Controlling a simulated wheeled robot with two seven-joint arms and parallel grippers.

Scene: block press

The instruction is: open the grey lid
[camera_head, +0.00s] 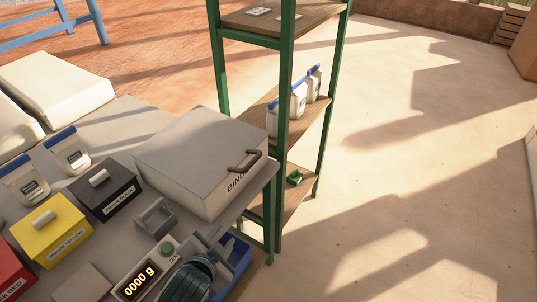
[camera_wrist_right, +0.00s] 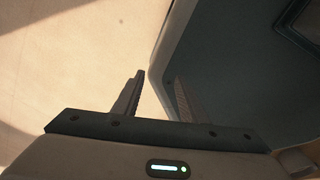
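A large pale grey box (camera_head: 178,176) with a flat grey lid (camera_head: 198,142) stands at the table's right end. The lid lies flat and closed. A dark brown handle (camera_head: 246,161) sits at its right edge, above partly readable dark lettering. My left gripper (camera_head: 213,240) is below the box in the head view, apart from the handle. Its fingers look spread with nothing between them. My right gripper (camera_wrist_right: 160,76) shows in the right wrist view with two fingers apart and empty. The lid is not recognisable in that view.
Yellow (camera_head: 48,232) and black (camera_head: 103,190) lidded boxes, white bags (camera_head: 68,152) and a scale (camera_head: 144,275) reading 0000 g crowd the table. A small grey holder (camera_head: 155,217) stands before the box. A green-framed shelf (camera_head: 285,110) stands close behind its right side.

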